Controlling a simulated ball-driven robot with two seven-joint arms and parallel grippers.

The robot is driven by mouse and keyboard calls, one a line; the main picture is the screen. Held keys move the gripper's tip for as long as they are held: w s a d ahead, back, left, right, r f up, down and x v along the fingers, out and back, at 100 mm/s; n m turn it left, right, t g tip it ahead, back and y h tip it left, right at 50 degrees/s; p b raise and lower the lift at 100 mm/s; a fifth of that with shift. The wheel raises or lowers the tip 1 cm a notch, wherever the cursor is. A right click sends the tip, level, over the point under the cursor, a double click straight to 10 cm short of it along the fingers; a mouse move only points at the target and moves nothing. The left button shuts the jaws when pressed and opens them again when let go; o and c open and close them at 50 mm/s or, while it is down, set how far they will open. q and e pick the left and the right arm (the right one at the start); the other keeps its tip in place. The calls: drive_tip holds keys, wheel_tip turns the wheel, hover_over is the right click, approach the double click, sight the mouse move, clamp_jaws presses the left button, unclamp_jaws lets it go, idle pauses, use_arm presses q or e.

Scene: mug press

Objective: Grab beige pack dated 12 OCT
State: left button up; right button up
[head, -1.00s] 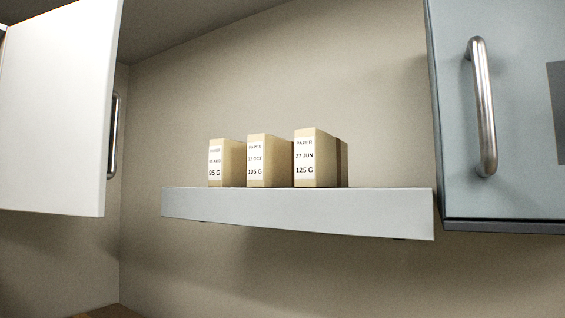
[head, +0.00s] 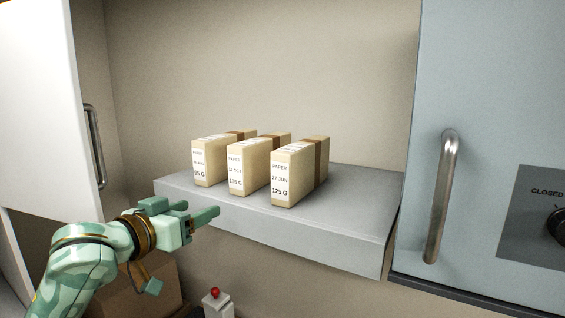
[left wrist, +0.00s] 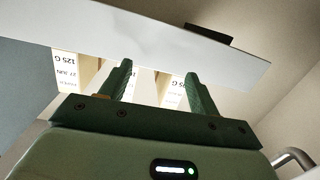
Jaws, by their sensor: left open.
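The beige pack dated 12 OCT (head: 257,165) stands upright in the middle of three similar packs on the grey shelf (head: 330,237). Its white label faces front and reads 105 G. My left gripper (head: 203,208) is open and empty, below and in front of the packs, left of the 12 OCT pack. In the left wrist view, the shelf shows upside down above the two spread fingers (left wrist: 158,70). Beige pack surfaces show beyond them, partly hidden by the fingers. The 27 JUN label is left of both fingers there. My right gripper is not in view.
The 27 JUN pack (head: 293,174) stands close on the right, and another pack (head: 211,162) on the left. A white cabinet door (head: 35,100) is at left, a blue-grey cabinet (head: 490,100) with a handle at right. A red-topped device (head: 217,302) is below.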

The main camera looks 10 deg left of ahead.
use_arm(q)
drive_tip(key=m+h+p, duration=0.2)
approach(236, 159)
drive_tip(key=shift+t, duration=0.3)
drive_tip(key=x, duration=0.4)
drive_tip(key=p+x, duration=0.1)
drive_tip(key=x, duration=0.4)
drive_tip(key=shift+w+d+f, duration=0.15)
drive_tip(key=shift+f, duration=0.1)
drive_tip(key=p+x, duration=0.1)
drive_tip(key=x, duration=0.1)
drive_tip(key=p+x, duration=0.1)
drive_tip(key=x, duration=0.1)
drive_tip(key=shift+w, duration=0.5)
drive_tip(key=shift+w+d+f, duration=0.15)
drive_tip(key=shift+w, duration=0.25)
drive_tip(key=shift+s, duration=0.15)
drive_tip(key=c, duration=1.3)
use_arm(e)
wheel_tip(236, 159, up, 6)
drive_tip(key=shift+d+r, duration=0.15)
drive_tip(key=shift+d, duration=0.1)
